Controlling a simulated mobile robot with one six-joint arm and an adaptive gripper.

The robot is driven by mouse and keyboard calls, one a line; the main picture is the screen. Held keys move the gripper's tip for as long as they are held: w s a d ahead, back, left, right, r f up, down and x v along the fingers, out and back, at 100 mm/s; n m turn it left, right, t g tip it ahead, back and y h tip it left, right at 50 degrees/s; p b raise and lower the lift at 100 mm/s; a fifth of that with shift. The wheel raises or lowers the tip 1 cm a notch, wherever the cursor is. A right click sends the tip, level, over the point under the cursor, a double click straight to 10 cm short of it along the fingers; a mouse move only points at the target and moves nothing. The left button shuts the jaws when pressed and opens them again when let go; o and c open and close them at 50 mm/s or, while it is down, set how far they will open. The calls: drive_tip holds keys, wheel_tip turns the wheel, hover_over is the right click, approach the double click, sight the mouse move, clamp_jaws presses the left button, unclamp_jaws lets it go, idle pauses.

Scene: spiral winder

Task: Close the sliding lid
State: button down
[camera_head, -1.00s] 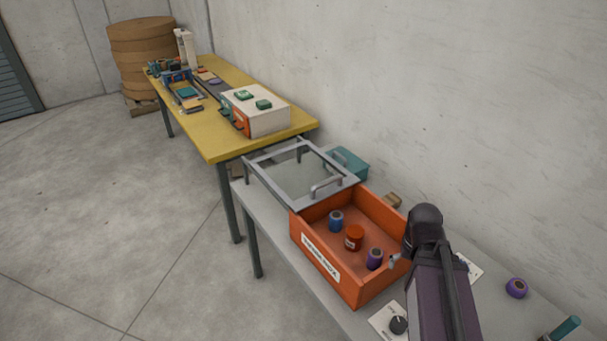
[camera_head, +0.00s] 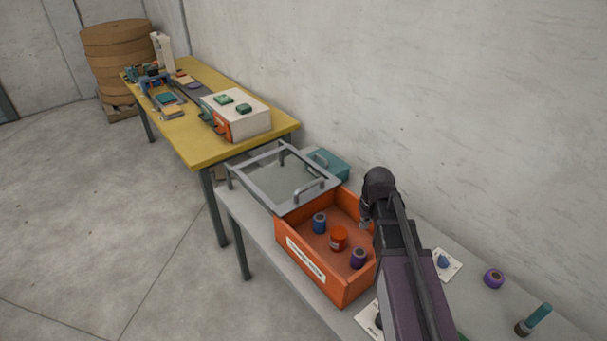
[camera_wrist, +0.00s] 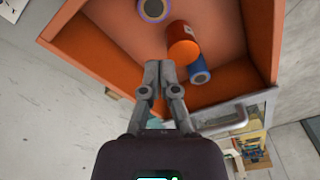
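The sliding lid (camera_head: 262,188) is a grey frame with a clear panel and bar handles. It lies off to the left of the orange box (camera_head: 352,289), which stands open. The lid's handle (camera_head: 309,190) near the box also shows in the wrist view (camera_wrist: 225,121), right of my fingers. Inside the box are a blue spool (camera_head: 319,223), an orange-red spool (camera_head: 338,239) and a purple spool (camera_head: 358,259). My gripper (camera_wrist: 160,74) is above the box with its fingertips together and nothing between them. In the head view my arm mostly hides it.
A teal box (camera_head: 329,165) sits behind the lid by the wall. A yellow table (camera_head: 203,149) with a white box (camera_head: 240,118) stands beyond the lid. A loose purple spool (camera_head: 493,278) and a teal-handled item (camera_head: 535,319) lie on the grey bench at right.

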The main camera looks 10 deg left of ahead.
drive_tip(key=w+a+r+n+t+y+p, duration=0.1)
drive_tip(key=w+a+r+n+p, duration=0.4)
drive_tip(key=w+a, duration=0.6)
wheel_tip(320, 180, up, 4)
drive_tip(key=n+y+p, duration=0.1)
drive_tip(key=p, duration=0.1)
hover_over(305, 193)
drive_tip(key=shift+w+a+t, duration=0.25)
drive_tip(key=shift+t, duration=0.05)
drive_tip(key=shift+f, duration=0.1)
drive_tip(key=b+x, duration=0.9)
drive_tip(key=x, duration=0.1)
drive_tip(key=shift+b, duration=0.4)
drive_tip(key=shift+s+d+f+b, duration=0.15)
drive_tip(key=shift+s+d, duration=0.55)
drive_tip(key=shift+s+d+f+b, duration=0.15)
drive_tip(key=shift+s+d, duration=0.55)
drive_tip(key=shift+d, duration=0.05)
